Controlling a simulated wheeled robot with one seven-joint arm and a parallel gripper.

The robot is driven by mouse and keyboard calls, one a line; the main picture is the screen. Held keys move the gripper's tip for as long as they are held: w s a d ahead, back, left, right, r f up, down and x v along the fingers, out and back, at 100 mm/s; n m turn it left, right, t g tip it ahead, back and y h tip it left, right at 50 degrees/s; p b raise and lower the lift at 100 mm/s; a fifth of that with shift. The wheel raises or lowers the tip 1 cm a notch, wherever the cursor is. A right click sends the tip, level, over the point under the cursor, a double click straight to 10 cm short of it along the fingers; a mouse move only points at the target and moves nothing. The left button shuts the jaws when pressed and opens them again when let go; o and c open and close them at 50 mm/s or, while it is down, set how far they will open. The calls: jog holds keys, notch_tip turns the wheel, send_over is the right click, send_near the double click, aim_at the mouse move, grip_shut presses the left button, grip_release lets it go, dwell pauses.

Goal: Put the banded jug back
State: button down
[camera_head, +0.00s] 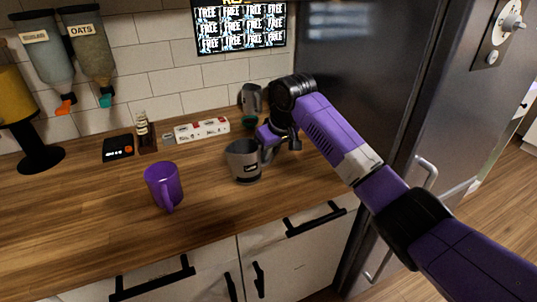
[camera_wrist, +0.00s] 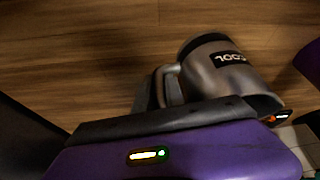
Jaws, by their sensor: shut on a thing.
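A grey metal jug (camera_head: 243,163) with a dark label is upright over the middle of the wooden counter. In the wrist view the jug (camera_wrist: 215,75) shows its handle and a dark label reading "COOL". My gripper (camera_head: 268,150) is to its right and is shut on its handle; the fingers (camera_wrist: 162,95) are partly hidden there. I cannot tell whether the jug touches the counter. A second grey jug (camera_head: 251,97) stands behind, near the wall, partly hidden by my arm, with a teal patch (camera_head: 250,121) below it.
A purple mug (camera_head: 164,186) stands to the left of the held jug. A white labelled block (camera_head: 202,129), a small bottle (camera_head: 142,130) and a black scale (camera_head: 118,147) sit near the tiled wall. A dark fridge (camera_head: 365,75) bounds the right. The front counter is clear.

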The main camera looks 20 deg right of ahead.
jog(key=c, duration=1.4)
grip_release()
jog(key=v, duration=1.2)
jog(key=shift+w+r, duration=0.1)
jog(key=shift+w, duration=0.1)
